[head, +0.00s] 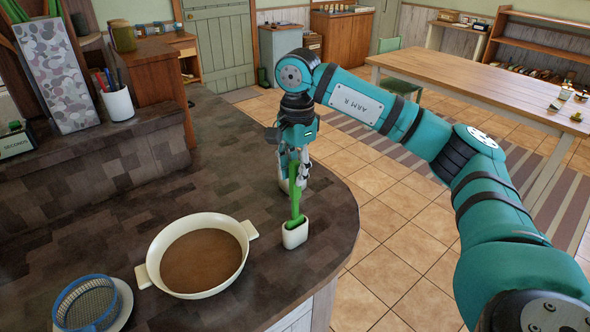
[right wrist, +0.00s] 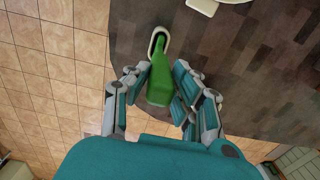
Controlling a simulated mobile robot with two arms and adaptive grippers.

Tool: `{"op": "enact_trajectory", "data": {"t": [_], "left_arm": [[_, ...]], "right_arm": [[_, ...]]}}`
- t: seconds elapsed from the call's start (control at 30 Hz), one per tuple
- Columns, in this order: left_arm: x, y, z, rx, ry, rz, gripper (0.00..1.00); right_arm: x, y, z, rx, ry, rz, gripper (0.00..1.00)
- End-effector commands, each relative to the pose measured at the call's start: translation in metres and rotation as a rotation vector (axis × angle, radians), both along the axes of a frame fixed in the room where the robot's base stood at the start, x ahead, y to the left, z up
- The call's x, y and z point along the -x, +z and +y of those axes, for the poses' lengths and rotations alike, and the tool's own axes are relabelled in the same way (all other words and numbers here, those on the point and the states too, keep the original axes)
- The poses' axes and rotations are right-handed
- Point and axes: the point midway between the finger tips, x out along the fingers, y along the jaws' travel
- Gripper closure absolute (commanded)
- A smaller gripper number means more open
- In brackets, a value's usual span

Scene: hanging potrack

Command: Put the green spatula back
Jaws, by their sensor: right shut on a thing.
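The green spatula (head: 295,205) stands nearly upright at the right edge of the dark counter. Its lower end is at the mouth of a small white holder (head: 294,236) and seems to be inside it; how deep I cannot tell. My right gripper (head: 293,180) is above the holder, with its fingers shut on the upper part of the spatula. In the right wrist view the spatula (right wrist: 161,82) lies between the fingers (right wrist: 160,76), with its far end over the holder's white rim (right wrist: 151,45). My left gripper is not in view.
A cream pan (head: 160,282) with brown contents stands left of the holder, its handle close by. A blue-rimmed sieve (head: 86,303) is at the front left. A white pen cup (head: 117,103) is at the back left. The counter's middle (head: 240,165) is clear.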

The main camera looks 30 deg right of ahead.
Motion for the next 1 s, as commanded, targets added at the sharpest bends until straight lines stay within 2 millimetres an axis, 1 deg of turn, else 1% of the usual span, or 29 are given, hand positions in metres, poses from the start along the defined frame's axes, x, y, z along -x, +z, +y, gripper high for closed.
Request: {"op": "enact_trajectory", "data": {"t": [0.7,0.73,0.9,1.0], "left_arm": [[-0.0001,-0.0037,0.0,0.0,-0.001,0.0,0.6],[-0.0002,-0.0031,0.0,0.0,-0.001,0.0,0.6],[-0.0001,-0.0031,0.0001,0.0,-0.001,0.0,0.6],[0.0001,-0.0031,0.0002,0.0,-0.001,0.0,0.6]], "right_arm": [[0.0,-0.0053,-0.0001,0.0,0.0,0.0,1.0],[0.0001,-0.0046,-0.0001,0.0,0.0,0.0,0.73],[0.0001,-0.0045,-0.0001,0.0,0.0,0.0,0.51],[0.0001,-0.0045,-0.0001,0.0,0.0,0.0,0.5]]}}
